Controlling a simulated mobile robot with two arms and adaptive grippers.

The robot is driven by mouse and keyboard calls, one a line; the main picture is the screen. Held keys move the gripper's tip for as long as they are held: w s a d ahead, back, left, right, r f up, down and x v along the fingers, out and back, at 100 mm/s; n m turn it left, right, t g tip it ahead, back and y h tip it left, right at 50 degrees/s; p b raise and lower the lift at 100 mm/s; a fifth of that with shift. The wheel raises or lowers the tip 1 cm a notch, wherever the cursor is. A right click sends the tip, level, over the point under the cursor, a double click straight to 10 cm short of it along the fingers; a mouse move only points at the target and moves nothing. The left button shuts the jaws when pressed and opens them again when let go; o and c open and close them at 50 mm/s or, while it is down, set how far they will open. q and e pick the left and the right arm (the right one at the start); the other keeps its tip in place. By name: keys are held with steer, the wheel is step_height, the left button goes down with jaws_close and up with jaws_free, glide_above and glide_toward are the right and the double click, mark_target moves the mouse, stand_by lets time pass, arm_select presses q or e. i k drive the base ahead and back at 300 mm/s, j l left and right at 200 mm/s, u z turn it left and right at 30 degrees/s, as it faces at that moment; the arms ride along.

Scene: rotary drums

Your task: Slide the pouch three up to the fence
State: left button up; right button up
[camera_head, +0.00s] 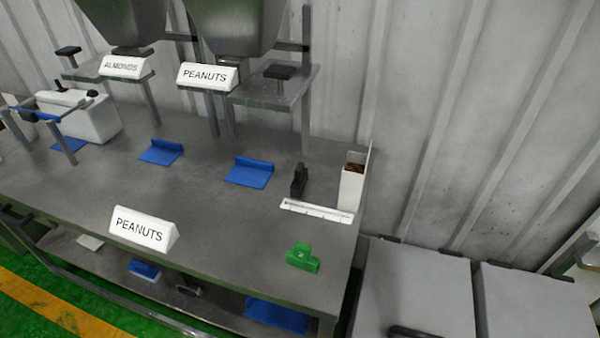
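A white upright, open-topped container (352,184) with brown contents stands at the right end of the grey table; it may be the pouch, but I see no number three on it. A thin pale upright edge (369,160) stands right behind it, possibly the fence; I cannot tell whether the two touch. A white strip with marks like a ruler (317,211) lies in front of the container. Neither of my grippers shows in this view.
The grey table (220,212) has clear room in its middle. A small black upright object (298,180), a green block (303,257), blue pieces (249,171) and a white PEANUTS sign (143,230) stand on it. Hoppers (232,25) hang behind. Grey bins (415,290) stand right.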

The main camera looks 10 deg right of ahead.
mark_target(354, 171)
steer(key=k+l+u, duration=0.1)
steer(key=l+u, duration=0.15)
steer(key=k+l+u, duration=0.25)
steer(key=l, duration=0.2)
steer(key=l+u, duration=0.25)
steer(key=k+l, duration=0.05)
